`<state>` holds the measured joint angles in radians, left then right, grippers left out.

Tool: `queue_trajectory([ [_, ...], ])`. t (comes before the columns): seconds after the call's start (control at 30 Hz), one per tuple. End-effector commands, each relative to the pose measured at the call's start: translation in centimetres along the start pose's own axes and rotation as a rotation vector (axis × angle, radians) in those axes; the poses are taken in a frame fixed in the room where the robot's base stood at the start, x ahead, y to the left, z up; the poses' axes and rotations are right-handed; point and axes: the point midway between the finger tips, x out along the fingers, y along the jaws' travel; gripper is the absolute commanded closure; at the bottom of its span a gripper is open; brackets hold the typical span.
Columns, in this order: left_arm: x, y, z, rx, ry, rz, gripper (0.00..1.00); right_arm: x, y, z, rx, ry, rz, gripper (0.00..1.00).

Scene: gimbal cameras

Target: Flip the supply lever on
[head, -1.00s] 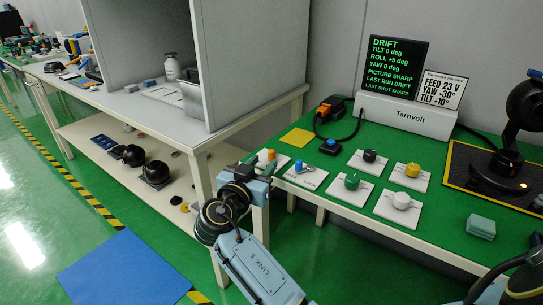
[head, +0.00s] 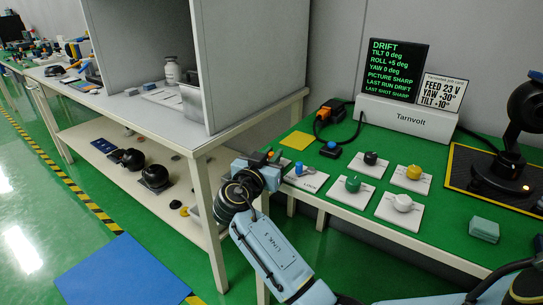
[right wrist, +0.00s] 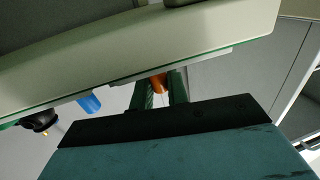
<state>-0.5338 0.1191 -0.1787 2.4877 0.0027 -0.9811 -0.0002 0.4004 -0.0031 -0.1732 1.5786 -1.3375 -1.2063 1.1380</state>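The orange lever (head: 271,154), at the left end of the row of controls on the green bench, is partly hidden behind my right gripper (head: 277,158); its label is hidden. The right wrist view shows the orange lever (right wrist: 159,83) between the two dark green fingers of that gripper (right wrist: 161,90). The fingers are apart, with no clear sign of a squeeze. A blue lever (head: 299,168) on a white plate marked LOCK stands just right of the gripper; it also shows in the right wrist view (right wrist: 89,104). My left gripper is not in view.
Black (head: 370,158), green (head: 353,183), yellow (head: 413,172) and white (head: 403,202) knobs sit on plates to the right. The Tarnvolt box (head: 408,117) and a DRIFT screen (head: 396,70) stand behind. A grey-topped table (head: 240,118) is close on the left.

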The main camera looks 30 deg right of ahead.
Motion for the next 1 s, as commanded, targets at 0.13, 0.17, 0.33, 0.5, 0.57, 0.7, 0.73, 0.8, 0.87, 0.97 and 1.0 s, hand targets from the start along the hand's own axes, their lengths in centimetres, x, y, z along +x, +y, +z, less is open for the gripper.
queue_trajectory([
  [0.13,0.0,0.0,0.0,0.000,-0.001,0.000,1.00,0.0,0.0,0.0,0.000,-0.001,-0.004,1.00],
  [0.17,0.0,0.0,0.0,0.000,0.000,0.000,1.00,0.0,0.1,0.1,0.000,-0.001,-0.011,1.00],
  [0.33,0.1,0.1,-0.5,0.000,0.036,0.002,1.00,0.1,0.4,0.1,0.001,-0.001,-0.095,1.00],
  [0.5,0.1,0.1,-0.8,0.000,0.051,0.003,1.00,0.1,0.5,0.0,0.001,0.000,-0.146,1.00],
  [0.57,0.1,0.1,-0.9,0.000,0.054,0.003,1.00,0.1,0.5,0.0,0.000,0.000,-0.149,1.00],
  [0.7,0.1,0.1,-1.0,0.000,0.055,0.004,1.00,0.1,0.5,0.0,0.000,0.000,-0.148,1.00],
  [0.73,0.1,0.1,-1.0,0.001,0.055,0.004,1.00,0.1,0.5,0.0,0.000,0.000,-0.148,1.00],
  [0.8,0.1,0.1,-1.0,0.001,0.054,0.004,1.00,0.1,0.5,0.0,0.000,0.000,-0.147,0.79],
  [0.87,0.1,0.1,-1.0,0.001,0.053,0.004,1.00,0.1,0.5,0.0,0.000,0.000,-0.147,0.71],
  [0.97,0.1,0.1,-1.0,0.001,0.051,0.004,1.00,0.1,0.5,0.0,0.000,0.000,-0.147,0.65],
  [1.0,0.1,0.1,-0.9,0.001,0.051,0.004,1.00,0.1,0.5,0.0,0.000,0.000,-0.147,0.65],
])
